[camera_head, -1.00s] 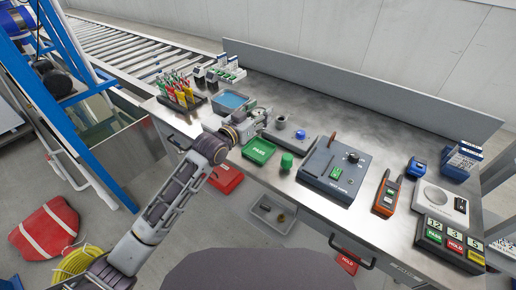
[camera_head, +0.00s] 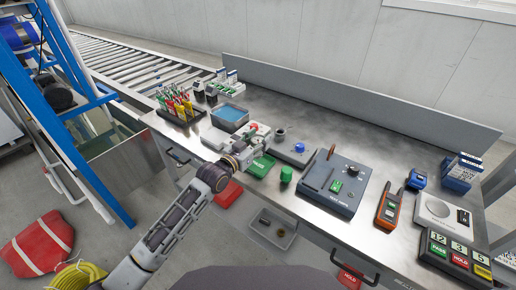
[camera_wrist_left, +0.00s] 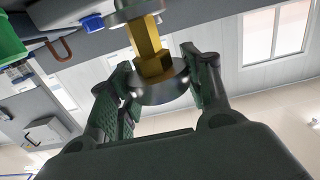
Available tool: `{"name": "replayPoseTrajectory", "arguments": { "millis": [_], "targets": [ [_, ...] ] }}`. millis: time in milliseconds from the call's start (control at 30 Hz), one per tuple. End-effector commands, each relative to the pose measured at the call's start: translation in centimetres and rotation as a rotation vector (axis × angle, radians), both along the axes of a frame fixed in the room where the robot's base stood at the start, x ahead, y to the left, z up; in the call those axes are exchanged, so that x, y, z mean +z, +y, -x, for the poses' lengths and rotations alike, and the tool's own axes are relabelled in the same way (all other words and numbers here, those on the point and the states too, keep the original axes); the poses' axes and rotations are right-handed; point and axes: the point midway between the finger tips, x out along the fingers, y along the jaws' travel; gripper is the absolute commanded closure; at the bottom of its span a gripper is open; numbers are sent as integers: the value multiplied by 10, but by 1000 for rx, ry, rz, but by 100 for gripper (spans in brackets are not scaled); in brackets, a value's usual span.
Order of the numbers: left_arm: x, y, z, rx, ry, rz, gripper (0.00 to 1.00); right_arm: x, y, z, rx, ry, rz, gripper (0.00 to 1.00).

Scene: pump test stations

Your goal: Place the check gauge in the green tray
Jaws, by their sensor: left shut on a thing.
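My left gripper (camera_head: 251,144) is shut on the check gauge, just above the bench front beside the green PASS tray (camera_head: 262,166). In the left wrist view, the gauge (camera_wrist_left: 152,50) shows a brass hex stem and a round steel collar between the dark fingers (camera_wrist_left: 157,82). The gauge is partly hidden by the gripper in the head view. The green tray lies on the bench, just right of and below the fingers. A green shape, likely this tray, shows at the upper left of the wrist view (camera_wrist_left: 10,42). My right gripper is not in view.
A blue-lined bin (camera_head: 230,116) and a rack of coloured tools (camera_head: 180,108) stand behind and left. A red tray (camera_head: 226,194) lies below the bench edge.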

Motion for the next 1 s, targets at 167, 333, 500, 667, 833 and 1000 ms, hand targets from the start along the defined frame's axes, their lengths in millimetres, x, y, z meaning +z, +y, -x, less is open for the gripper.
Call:
{"name": "replayPoseTrajectory", "arguments": {
  "millis": [167,333,500,667,833,1000],
  "targets": [
    [-17,0,0,0,0,0,100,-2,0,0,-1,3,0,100],
    [-32,0,0,0,0,0,100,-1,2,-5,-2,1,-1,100],
    [-35,0,0,0,-1,1,100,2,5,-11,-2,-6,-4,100],
    [-35,0,0,0,-1,1,100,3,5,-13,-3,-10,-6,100],
    [-38,0,0,0,-1,1,100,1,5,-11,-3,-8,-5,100],
    [-38,0,0,0,2,-1,31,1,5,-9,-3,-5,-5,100]
  ]
}}
